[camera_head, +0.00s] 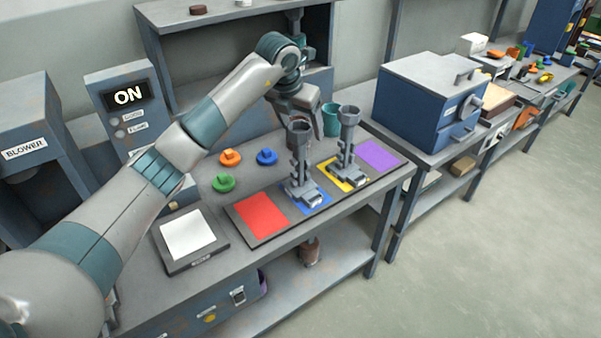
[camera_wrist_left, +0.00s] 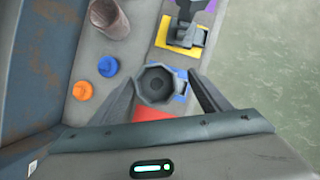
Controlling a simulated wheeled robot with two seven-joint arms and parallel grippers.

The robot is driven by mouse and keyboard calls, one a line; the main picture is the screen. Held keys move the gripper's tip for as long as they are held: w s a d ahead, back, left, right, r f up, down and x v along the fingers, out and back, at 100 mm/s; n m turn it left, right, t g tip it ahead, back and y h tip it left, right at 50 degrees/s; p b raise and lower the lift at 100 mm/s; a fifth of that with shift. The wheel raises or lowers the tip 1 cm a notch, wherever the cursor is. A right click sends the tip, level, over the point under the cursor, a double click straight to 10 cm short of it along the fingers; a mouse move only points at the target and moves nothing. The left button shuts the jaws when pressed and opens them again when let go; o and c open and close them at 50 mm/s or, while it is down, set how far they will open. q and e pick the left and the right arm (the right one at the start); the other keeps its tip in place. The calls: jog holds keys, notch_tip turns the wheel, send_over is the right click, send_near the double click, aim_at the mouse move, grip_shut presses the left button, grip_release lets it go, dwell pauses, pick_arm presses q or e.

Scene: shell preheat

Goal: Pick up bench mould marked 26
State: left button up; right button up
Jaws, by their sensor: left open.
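Two grey moulds stand upright on the work mat: one mould (camera_head: 303,170) on the blue square and one (camera_head: 347,150) on the yellow square. I cannot read a number on either, so I cannot tell which is marked 26. My left gripper (camera_head: 302,122) is open above the blue-square mould. In the left wrist view the gripper (camera_wrist_left: 161,78) has that mould's round cup (camera_wrist_left: 157,85) between its spread fingers, with gaps at both sides. The other mould (camera_wrist_left: 184,32) stands beyond it. My right gripper is not in view.
Orange (camera_head: 230,158), blue (camera_head: 267,156) and green (camera_head: 223,183) knobbed pieces sit left of the mat (camera_head: 237,215). A teal cup (camera_head: 330,120) stands behind the moulds. A white pad (camera_head: 188,236) lies front left. A blue oven-like box (camera_head: 425,105) stands right. The red and purple squares are bare.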

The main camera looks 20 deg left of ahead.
pick_arm(q)
jog(key=shift+w+f+p, duration=0.1)
jog(key=shift+f+p, duration=0.15)
jog(key=shift+p, duration=0.05)
jog(key=x, duration=0.1)
jog(key=p+x, duration=0.2)
jog(key=shift+a+f, duration=0.35)
jog(key=shift+f, duration=0.05)
jog(key=shift+w+f, duration=0.2)
jog(key=shift+f, duration=0.25)
grip_shut()
